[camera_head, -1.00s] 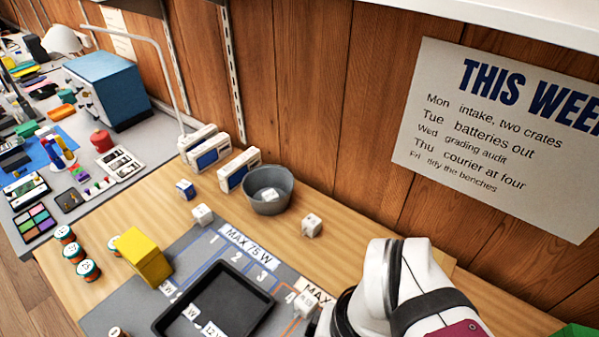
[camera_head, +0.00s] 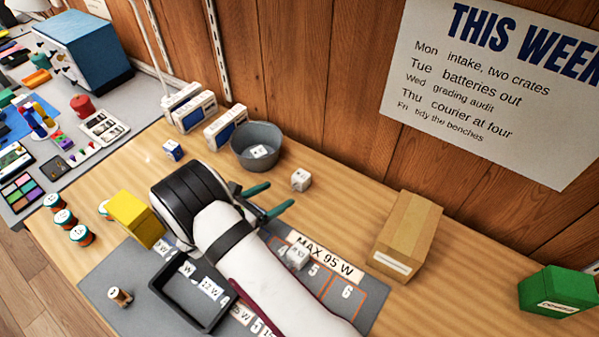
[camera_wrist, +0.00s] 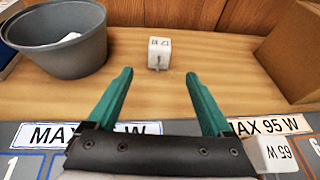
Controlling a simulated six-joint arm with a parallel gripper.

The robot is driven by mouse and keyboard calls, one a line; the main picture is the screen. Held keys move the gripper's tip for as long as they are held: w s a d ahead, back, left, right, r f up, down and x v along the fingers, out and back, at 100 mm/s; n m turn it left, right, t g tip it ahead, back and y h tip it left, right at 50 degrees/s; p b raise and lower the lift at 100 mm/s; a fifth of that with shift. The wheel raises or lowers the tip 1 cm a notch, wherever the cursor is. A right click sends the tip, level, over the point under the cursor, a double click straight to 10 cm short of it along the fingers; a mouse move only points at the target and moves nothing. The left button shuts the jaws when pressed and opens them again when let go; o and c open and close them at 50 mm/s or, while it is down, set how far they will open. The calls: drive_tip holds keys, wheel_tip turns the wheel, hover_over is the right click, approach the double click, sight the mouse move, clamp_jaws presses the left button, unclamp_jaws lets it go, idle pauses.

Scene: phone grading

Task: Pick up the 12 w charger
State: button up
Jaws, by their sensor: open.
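A small white cube charger (camera_head: 300,179) stands on the wood behind the grey mat, right of the grey bowl. In the wrist view the charger (camera_wrist: 159,54) shows upside-down print that looks like 12 W. My gripper (camera_head: 282,193) is open and empty, its green fingers pointing at this charger. In the wrist view the charger is just beyond the fingertips (camera_wrist: 158,73), roughly centred between them and apart from both.
The grey bowl (camera_head: 248,154) with a white cube inside stands left of the charger. A 65 W cube (camera_wrist: 272,153) sits on the mat by my right finger. A cardboard box (camera_head: 405,240) stands at right. A black tray (camera_head: 168,284) and yellow block (camera_head: 135,217) are at left.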

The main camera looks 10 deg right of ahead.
sight(296, 183)
drive_tip(key=x, duration=1.1)
drive_tip(key=shift+w+d+f, duration=0.15)
drive_tip(key=shift+w+f, duration=0.05)
drive_tip(key=shift+f, duration=0.05)
clamp_jaws()
